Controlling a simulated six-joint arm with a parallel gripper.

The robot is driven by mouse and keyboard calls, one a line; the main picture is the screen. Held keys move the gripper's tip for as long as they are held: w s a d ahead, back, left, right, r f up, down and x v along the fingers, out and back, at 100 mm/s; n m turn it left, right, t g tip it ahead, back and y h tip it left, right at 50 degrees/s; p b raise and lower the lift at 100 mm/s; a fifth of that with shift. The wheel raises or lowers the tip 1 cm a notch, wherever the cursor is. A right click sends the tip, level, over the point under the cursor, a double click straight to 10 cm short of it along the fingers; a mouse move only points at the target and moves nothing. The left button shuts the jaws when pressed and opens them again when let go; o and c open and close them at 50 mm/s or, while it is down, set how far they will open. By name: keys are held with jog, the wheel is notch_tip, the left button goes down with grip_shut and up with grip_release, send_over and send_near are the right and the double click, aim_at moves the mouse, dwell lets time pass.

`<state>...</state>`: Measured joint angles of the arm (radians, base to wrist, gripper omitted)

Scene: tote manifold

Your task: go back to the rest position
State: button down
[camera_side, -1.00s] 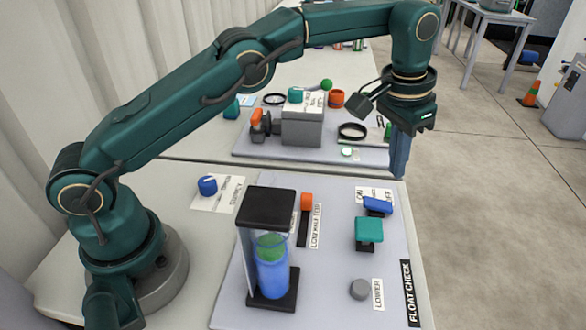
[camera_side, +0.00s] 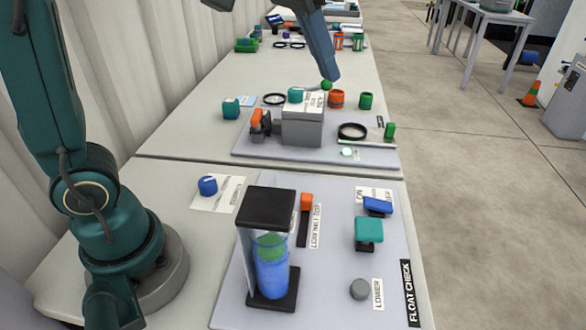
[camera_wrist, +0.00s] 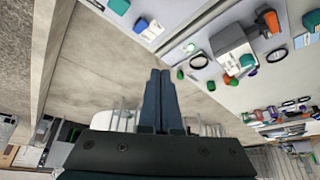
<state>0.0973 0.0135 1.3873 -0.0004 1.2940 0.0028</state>
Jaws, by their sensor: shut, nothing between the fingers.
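My gripper (camera_side: 333,77) hangs high at the top middle of the side view, with its fingers pointing down.
The near panel holds a clear cylinder with blue liquid (camera_side: 271,278), a teal block (camera_side: 369,230), a blue switch (camera_side: 377,205) and a grey knob (camera_side: 359,289). Behind it stand a grey block (camera_side: 302,130), a black ring (camera_side: 353,131) and an orange container (camera_side: 337,98). Floor lies right.

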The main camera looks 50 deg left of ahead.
jog(key=s+a+f+n, duration=0.1)
jog(key=s+a+f, duration=0.2)
jog(key=s+f, duration=0.7)
jog(key=s, duration=0.4)
jog(key=shift+f+y, duration=0.3)
jog(key=shift+f, duration=0.05)
